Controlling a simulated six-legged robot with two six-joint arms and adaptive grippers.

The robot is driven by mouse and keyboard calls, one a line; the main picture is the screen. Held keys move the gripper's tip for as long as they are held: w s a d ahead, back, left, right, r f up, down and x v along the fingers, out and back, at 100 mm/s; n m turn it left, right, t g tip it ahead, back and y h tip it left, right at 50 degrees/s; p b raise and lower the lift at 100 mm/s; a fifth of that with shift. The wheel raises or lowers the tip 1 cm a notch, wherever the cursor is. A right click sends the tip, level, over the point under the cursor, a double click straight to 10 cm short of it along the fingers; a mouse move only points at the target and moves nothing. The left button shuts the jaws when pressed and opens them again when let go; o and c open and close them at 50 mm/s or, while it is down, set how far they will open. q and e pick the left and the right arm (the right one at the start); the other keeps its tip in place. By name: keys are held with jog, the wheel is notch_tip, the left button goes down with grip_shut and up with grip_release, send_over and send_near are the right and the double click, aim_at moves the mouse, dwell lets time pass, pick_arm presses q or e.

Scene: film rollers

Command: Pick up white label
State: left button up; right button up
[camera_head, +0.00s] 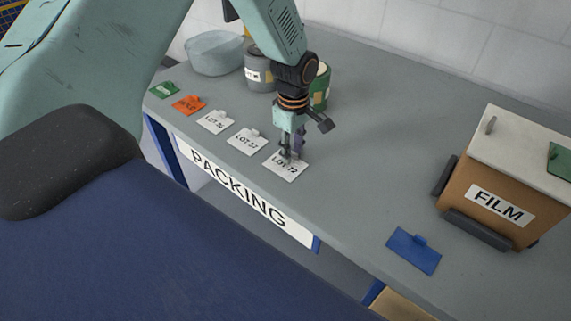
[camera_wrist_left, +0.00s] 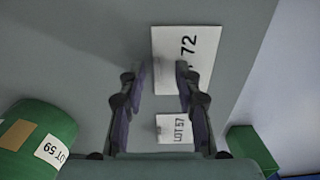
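Three white labels lie in a row on the grey bench: the LOT 72 label (camera_head: 291,168), a middle one (camera_head: 247,142) and a third (camera_head: 215,122). Each has a small raised tab. My left gripper (camera_head: 290,152) is low over the LOT 72 label, pointing down. In the left wrist view the gripper (camera_wrist_left: 156,73) is open, its fingers apart on either side of the tab of the LOT 72 label (camera_wrist_left: 205,47). Whether it touches is unclear. The LOT 57 label (camera_wrist_left: 175,129) shows between the fingers, lower in that view. My right gripper is not in view.
An orange label (camera_head: 187,104) and a green label (camera_head: 163,90) continue the row. A pale bowl (camera_head: 213,54), a grey roller (camera_head: 259,74) and a green roller (camera_head: 320,88) stand behind. A FILM box (camera_head: 481,182) and a blue label (camera_head: 414,250) are at right.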

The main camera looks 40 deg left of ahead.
pick_arm(q)
jog(key=shift+w+d+f, duration=0.15)
jog(key=shift+w+d, duration=0.05)
jog(key=shift+w, duration=0.05)
jog(key=shift+c, duration=0.9)
jog(key=shift+s+a, duration=0.15)
jog(key=shift+s, duration=0.05)
grip_shut()
jog(key=shift+w, duration=0.15)
